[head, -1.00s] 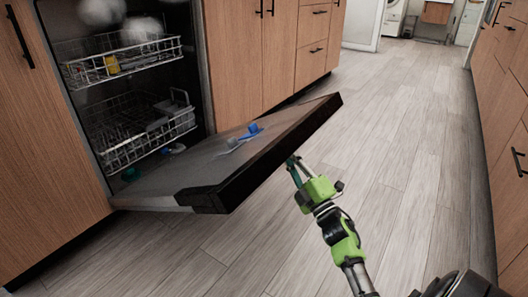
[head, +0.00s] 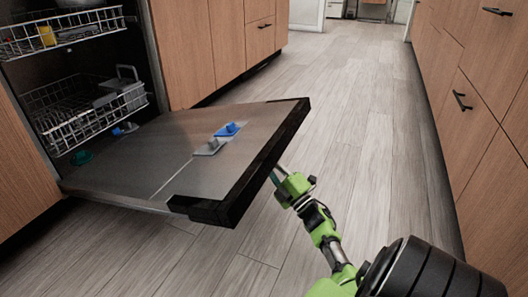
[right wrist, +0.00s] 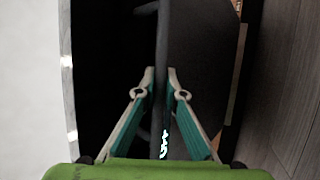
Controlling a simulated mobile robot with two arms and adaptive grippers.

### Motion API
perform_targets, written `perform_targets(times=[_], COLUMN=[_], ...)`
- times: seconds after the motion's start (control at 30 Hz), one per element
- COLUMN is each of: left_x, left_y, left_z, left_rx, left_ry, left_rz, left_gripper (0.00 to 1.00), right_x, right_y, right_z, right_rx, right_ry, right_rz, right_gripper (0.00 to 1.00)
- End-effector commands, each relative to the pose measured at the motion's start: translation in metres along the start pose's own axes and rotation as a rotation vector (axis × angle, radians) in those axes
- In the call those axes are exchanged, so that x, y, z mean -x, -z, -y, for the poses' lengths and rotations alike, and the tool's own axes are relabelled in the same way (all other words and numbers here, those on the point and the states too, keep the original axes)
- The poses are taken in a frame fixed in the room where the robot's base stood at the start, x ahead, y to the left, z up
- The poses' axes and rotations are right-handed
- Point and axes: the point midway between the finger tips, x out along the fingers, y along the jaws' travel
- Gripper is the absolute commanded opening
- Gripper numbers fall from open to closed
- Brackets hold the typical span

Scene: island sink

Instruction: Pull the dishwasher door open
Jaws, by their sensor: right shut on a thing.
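The dishwasher door (head: 135,155) is swung far down, close to level, with its inner face up and its dark front edge toward me. My right gripper (head: 276,178) is at the door's outer face, just under the front edge. In the right wrist view, the gripper's two fingers (right wrist: 161,78) are shut around a thin dark bar (right wrist: 162,35), which looks like the door handle. The handle is hidden behind the door in the head view. My left gripper is not in view.
Two wire racks, an upper (head: 70,30) and a lower (head: 80,110), sit inside the dishwasher. Blue (head: 228,129) and grey (head: 208,148) pieces are on the door's inner face. Wood cabinets (head: 485,90) line the right side. The floor (head: 350,120) between is clear.

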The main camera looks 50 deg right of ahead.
Motion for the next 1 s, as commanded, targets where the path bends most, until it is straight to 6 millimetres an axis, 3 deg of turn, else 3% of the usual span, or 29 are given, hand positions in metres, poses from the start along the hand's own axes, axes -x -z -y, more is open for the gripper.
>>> perform_targets(times=[0.33,0.4,0.43,0.77,1.0], left_x=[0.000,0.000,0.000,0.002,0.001], left_y=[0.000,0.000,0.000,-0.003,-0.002], left_z=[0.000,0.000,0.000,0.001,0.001], left_rx=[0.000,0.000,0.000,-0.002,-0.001], left_ry=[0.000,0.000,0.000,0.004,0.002], left_rz=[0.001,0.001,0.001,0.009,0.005], left_gripper=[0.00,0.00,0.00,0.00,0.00], right_x=[0.000,0.000,0.000,0.000,-0.011], right_y=[0.006,0.005,0.005,0.002,0.008], right_z=[0.002,0.002,0.002,0.000,-0.025], right_rx=[-0.002,-0.003,-0.003,-0.001,0.001], right_ry=[0.001,0.000,0.000,-0.001,-0.003], right_rz=[-0.012,-0.011,-0.010,-0.005,-0.009], right_gripper=[0.00,0.25,0.28,0.28,0.28])
